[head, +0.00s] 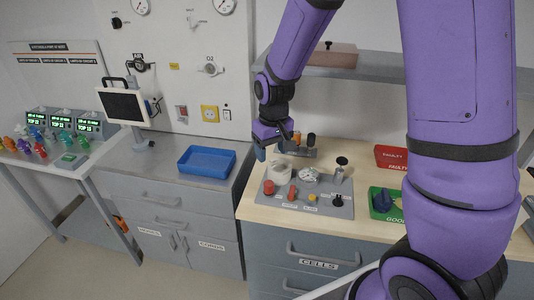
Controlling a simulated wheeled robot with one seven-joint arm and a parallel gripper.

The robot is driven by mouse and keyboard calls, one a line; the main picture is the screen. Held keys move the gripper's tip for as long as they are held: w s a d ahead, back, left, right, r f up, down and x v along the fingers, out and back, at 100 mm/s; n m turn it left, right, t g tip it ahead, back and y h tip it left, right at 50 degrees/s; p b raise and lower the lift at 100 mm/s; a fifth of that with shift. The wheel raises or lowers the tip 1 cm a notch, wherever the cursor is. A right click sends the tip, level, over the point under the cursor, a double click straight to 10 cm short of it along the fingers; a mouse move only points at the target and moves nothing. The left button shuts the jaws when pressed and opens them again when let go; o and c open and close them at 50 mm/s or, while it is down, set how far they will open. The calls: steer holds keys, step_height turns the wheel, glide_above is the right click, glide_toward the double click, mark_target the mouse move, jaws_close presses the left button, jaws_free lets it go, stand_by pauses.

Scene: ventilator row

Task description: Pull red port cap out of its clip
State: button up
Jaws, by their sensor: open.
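A grey board (318,207) lies on the wooden-topped counter. Along its front edge is a row of small parts: a red cap (268,187), an orange-red piece (292,191), a small yellow piece (311,198) and a black knob (338,200). The clips are too small to make out, and I cannot tell for certain which red piece is the port cap. My gripper (278,147) is open, pointing down behind and above the board's left end, apart from the red pieces. Nothing shows between its fingers.
Behind the row are a white cylinder (279,173), a white round part (308,175) and a dark-topped post (340,170). A red FAULTY bin (391,157) and a green GOOD bin (378,210) are to the right. A blue tray (207,161) sits on the left counter.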

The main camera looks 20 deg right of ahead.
mark_target(268, 183)
steer(key=f, duration=0.9)
steer(key=w+f, duration=0.1)
steer(key=f, duration=0.3)
steer(key=shift+a+f, duration=0.25)
steer(key=c, duration=1)
steer(key=shift+r, duration=0.25)
steer(key=shift+r, duration=1.3)
